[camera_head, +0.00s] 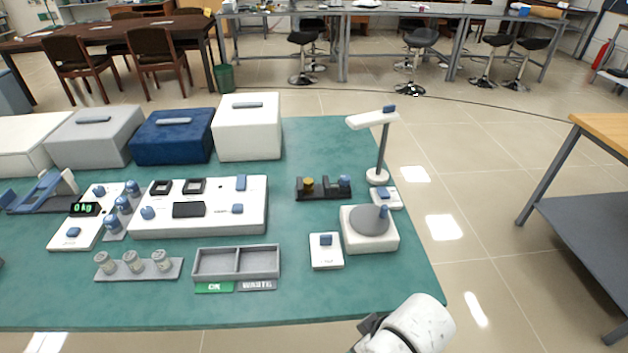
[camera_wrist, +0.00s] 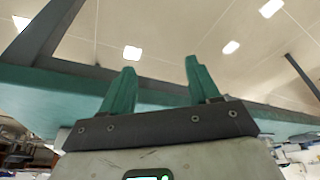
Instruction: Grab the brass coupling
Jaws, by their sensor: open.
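The likely brass coupling (camera_head: 308,184) is a small yellow-gold piece on a dark holder (camera_head: 324,194) near the right part of the green table, in the head view. A blue-grey piece (camera_head: 344,183) sits at the right end of the same holder. My gripper shows in the wrist view (camera_wrist: 160,85) with two green fingers apart and nothing between them. In the head view, my white arm is at the bottom right, by the table's front edge, well away from the coupling. The coupling is not visible in the wrist view.
A lamp-like stand (camera_head: 378,150) and a white box with a round grey plate (camera_head: 369,229) stand right of the holder. A small white device (camera_head: 326,251) and a grey two-part tray (camera_head: 236,264) lie in front. White and blue boxes line the back left.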

